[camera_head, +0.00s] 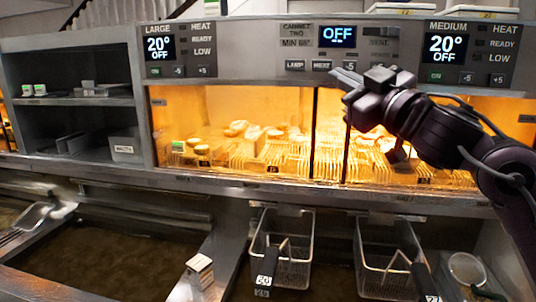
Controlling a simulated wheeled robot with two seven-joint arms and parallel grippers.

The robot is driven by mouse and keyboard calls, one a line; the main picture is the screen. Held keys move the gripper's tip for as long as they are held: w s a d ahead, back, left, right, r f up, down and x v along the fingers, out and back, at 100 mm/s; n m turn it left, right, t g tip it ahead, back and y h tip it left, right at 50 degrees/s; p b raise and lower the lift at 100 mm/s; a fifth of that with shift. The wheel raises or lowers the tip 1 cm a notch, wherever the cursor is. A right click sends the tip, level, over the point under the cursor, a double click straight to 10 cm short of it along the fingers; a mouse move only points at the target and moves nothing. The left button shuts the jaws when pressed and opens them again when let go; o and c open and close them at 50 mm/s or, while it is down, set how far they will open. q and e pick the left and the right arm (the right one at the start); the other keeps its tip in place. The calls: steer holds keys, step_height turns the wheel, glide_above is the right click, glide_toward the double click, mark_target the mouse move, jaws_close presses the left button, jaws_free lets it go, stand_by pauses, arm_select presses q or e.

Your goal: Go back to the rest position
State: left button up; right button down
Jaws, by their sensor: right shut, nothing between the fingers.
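My right gripper (346,78) is raised in front of the control panel (265,55) of the heated cabinet, with its arm coming in from the right. Its fingers are together and hold nothing. The fingertips are near the lower edge of the middle OFF display (338,36); I cannot tell whether they touch the panel. The large display (160,48) and medium display (446,47) both read 20° OFF. My left gripper does not show.
Below are two wire fry baskets (300,266) and (366,272) with dark handles, over the fryer. A small box (200,270) stands left of them. The lit cabinet (235,110) holds wire racks with food. Dark shelves (95,120) are at left.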

step_height(320, 180, down, 34)
steer(key=s+d+f+m+g+h, duration=0.15)
steer(key=m+g+h, duration=0.25)
steer(key=m+h, duration=0.4)
steer(key=s+d+f+m+g+h, duration=0.15)
steer(key=s+f+g, duration=0.45)
steer(key=s+f, duration=0.6)
steer(key=s+d+f+g+h, duration=0.1)
steer(key=s+d+f+g, duration=0.3)
steer(key=s+f, duration=0.75)
steer(key=s+f+g+b, duration=0.1)
steer(key=s+f, duration=0.1)
steer(key=f, duration=1.3)
steer(key=s+f+g+b, duration=0.1)
steer(key=s+f, duration=0.1)
steer(key=f, duration=1.4)
arm_select(q)
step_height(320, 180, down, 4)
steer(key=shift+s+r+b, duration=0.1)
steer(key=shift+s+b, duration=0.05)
steer(key=shift+b, duration=0.7)
arm_select(e)
steer(key=s+d+f+g, duration=0.1)
steer(key=s+d+f, duration=0.2)
steer(key=s+f, duration=1.5)
steer(key=shift+s+f, duration=0.3)
steer(key=shift+s, duration=0.35)
